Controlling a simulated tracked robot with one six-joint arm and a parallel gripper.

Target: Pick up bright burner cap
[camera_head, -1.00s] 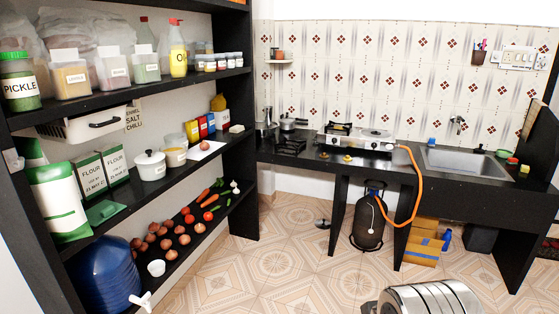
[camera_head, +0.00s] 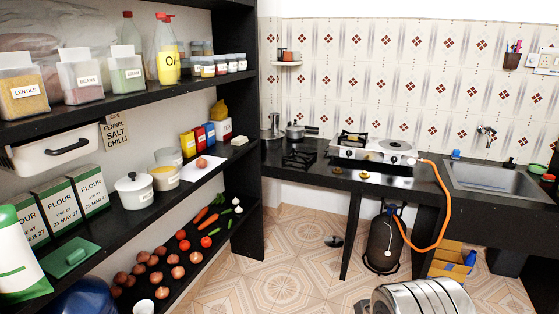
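Two small brass-coloured burner caps lie on the black counter in front of the gas stove (camera_head: 376,150). The right one (camera_head: 363,176) looks brighter, the left one (camera_head: 337,170) duller; both are very small at this distance. The stove has a burner with its pan support at its left and a round, bare-looking burner at its right. A silver ribbed part of my own arm shows at the bottom right. My gripper's fingers are not in the picture.
Black shelves with jars, flour boxes and vegetables fill the left. A loose black grate (camera_head: 299,160) and pots stand left of the stove. An orange hose (camera_head: 443,205) runs down to a gas cylinder (camera_head: 384,243). A sink (camera_head: 497,180) is right. Tiled floor (camera_head: 285,270) before the counter is open.

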